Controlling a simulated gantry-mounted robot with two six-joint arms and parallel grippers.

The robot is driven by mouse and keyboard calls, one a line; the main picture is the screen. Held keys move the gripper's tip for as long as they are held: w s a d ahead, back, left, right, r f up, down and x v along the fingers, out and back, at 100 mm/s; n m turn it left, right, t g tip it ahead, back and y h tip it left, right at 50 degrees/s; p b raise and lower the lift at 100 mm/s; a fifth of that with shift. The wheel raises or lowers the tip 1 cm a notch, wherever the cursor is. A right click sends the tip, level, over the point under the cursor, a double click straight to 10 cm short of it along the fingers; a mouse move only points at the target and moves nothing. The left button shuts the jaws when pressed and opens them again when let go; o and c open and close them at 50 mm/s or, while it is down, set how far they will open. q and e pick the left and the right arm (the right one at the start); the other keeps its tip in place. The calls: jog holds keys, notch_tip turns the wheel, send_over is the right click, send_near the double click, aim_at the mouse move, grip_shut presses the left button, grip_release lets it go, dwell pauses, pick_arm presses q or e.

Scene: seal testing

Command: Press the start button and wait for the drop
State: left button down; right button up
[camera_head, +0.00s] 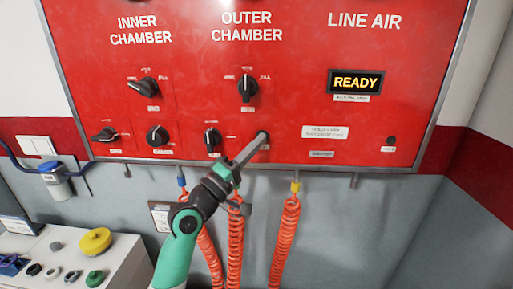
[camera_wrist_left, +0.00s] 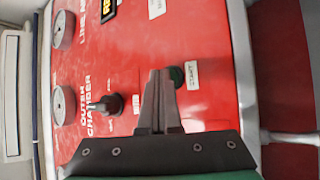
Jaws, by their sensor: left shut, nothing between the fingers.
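The red test panel (camera_head: 290,100) fills the upper part of the head view, with sections marked INNER CHAMBER, OUTER CHAMBER and LINE AIR. The LINE AIR display (camera_head: 355,82) reads READY. My left gripper (camera_head: 261,137) reaches up from below to the lower part of the OUTER CHAMBER section, fingers shut and empty. In the left wrist view, a dark green round button (camera_wrist_left: 178,76) beside a small white label (camera_wrist_left: 191,75) sits right by the fingertips (camera_wrist_left: 160,75) and is partly covered by them. I cannot tell whether they touch it. My right gripper is not in view.
Black knobs sit close by, including a lower OUTER CHAMBER knob (camera_head: 212,139) left of my fingers and an upper one (camera_head: 246,87). Orange coiled hoses (camera_head: 285,240) hang below the panel. A white bench (camera_head: 120,262) at lower left holds several caps, including a yellow one (camera_head: 95,241).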

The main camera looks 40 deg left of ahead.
pick_arm(q)
jog(key=shift+a, duration=0.1)
jog(key=shift+s+d+p, duration=0.3)
jog(key=shift+p, duration=0.2)
jog(key=s+d+p, duration=0.4)
jog(key=shift+s+p, duration=0.25)
jog(key=shift+p, duration=0.1)
dwell(0.3)
dwell(0.6)
